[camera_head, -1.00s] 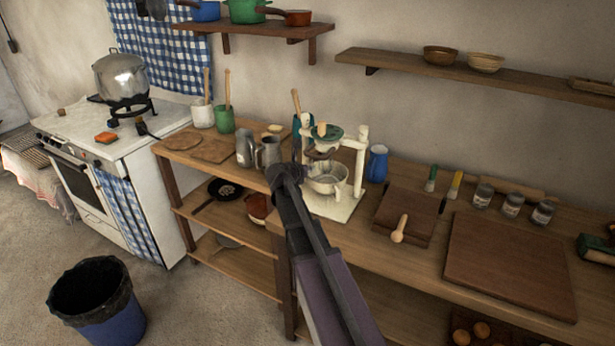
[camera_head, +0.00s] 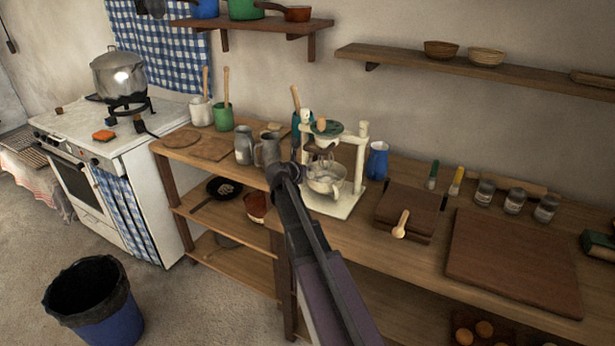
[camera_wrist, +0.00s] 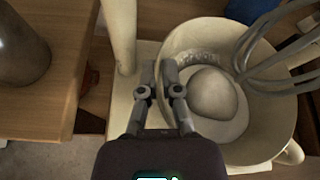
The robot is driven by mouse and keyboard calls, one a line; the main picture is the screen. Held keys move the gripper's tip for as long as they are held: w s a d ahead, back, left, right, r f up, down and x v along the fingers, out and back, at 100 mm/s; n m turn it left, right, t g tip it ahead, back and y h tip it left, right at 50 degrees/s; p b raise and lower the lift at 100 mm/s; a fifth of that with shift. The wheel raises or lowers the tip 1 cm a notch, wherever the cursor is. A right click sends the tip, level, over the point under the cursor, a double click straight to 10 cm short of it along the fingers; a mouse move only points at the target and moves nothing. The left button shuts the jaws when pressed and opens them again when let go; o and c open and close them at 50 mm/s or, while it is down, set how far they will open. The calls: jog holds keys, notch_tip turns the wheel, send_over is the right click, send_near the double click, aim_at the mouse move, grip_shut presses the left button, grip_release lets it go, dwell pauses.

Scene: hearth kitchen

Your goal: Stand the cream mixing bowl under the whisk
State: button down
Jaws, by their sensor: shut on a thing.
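The cream mixing bowl (camera_head: 322,184) is at the cream mixer stand (camera_head: 361,150), over its base board (camera_head: 335,206). In the wrist view the bowl (camera_wrist: 215,38) has a round pale lump (camera_wrist: 213,93) inside and a handle at lower right. My gripper (camera_wrist: 160,68) is shut on the bowl's left rim. The wire whisk (camera_wrist: 262,58) hangs over the right part of the bowl; it also shows above the bowl in the head view (camera_head: 322,155). Whether its wires dip inside, and whether the bowl touches the board, I cannot tell. My arm hides part of the stand's left side.
Grey metal jugs (camera_head: 267,151) stand close left of the stand. A blue jug (camera_head: 377,161) stands right behind it. A dark board with a wooden scoop (camera_head: 400,224) lies to the right. A stand post (camera_wrist: 121,35) is close left of my gripper.

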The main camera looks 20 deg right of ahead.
jog(key=shift+f+b, duration=0.3)
jog(key=shift+f, duration=0.25)
jog(key=shift+f, duration=0.1)
jog(key=c, duration=0.8)
grip_release()
jog(key=shift+a+r, duration=0.1)
jog(key=shift+r, duration=0.15)
jog(key=p+v, duration=0.5)
jog(key=v, duration=0.7)
jog(key=shift+f, duration=0.1)
